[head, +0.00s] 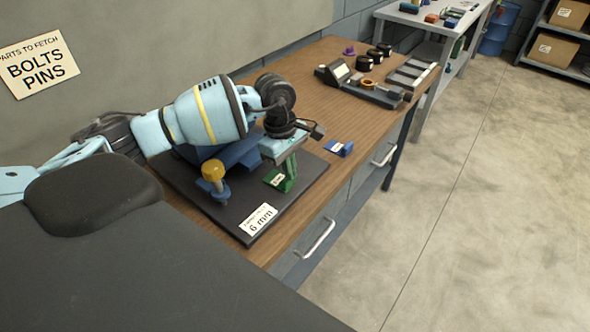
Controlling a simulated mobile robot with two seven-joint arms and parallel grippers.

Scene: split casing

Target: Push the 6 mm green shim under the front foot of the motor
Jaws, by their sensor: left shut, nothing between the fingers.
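The green shim (273,180), with a small white label, lies on the dark base plate (312,176) near its front side. The motor (242,154) is a dark blue body on the plate, mostly hidden behind my left arm. Its front foot and the gap under it cannot be made out clearly. My left gripper (288,164) points down, shut and empty, with its fingers right at the green shim's upright end. I cannot tell whether they touch. My right gripper is out of view.
A yellow-topped blue post (213,172) stands on the plate, left of the green shim. A "6 mm" card (258,219) lies at the near corner. A blue shim (338,148) lies on the wooden bench (318,62). Dark parts and a device (368,88) stand farther back.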

